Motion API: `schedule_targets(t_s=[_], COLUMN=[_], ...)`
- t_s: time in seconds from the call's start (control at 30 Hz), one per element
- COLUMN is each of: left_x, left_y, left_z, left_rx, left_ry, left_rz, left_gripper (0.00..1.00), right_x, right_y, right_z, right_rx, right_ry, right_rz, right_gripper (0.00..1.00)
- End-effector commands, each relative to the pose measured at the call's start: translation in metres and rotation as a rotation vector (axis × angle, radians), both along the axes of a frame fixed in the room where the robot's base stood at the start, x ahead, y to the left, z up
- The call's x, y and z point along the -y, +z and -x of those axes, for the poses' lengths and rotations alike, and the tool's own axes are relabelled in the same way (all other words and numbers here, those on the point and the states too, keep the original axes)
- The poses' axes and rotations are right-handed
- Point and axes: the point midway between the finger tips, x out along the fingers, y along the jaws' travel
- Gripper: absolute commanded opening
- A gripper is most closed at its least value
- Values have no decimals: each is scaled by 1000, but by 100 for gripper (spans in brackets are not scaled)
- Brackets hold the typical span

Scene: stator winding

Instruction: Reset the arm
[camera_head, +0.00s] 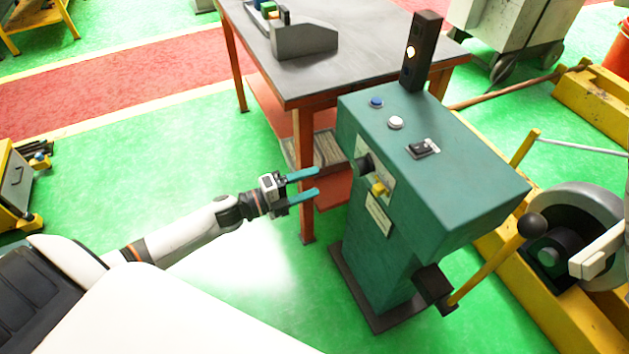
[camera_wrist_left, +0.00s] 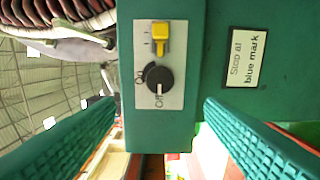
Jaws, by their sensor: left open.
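My left gripper (camera_head: 303,184) reaches in from the left in the head view, with its two teal fingers apart and nothing between them. It points at the side of a green control cabinet (camera_head: 435,165), with a gap before it. That side carries a black rotary knob (camera_head: 365,164) and a yellow switch (camera_head: 379,188). In the left wrist view the knob (camera_wrist_left: 158,79) sits below the yellow switch (camera_wrist_left: 160,41) on a pale plate, with On and Off marks. My left fingers (camera_wrist_left: 165,135) show at both sides there. My right gripper is not in view.
A label reading "Stop at blue mark" (camera_wrist_left: 245,57) is on the cabinet. A lever (camera_head: 487,272) sticks out right. A grey-topped table (camera_head: 365,62) stands behind. Green floor is free at left.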

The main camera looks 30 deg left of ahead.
Motion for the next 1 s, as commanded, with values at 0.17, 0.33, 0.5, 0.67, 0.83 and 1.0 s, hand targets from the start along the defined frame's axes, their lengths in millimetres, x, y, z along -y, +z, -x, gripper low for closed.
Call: schedule_targets(t_s=[0.17, 0.33, 0.5, 0.67, 0.83, 1.0], left_x=[0, 0, -6, -35, -62, -62], left_y=[0, 0, -13, -86, -201, -297], left_z=[0, 0, -1, 6, 59, 147], left_rx=[0, 0, -47, -289, -654, -982], left_ry=[0, 0, 40, 242, 550, 835], left_rz=[0, 0, 24, 144, 325, 472], left_gripper=[63, 63, 63, 63, 63, 63], right_x=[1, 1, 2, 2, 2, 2], right_y=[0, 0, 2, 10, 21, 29], right_z=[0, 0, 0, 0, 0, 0], right_rx=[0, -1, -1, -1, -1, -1], right_ry=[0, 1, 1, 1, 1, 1], right_rz=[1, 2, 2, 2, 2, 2], right_gripper=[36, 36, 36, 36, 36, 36])
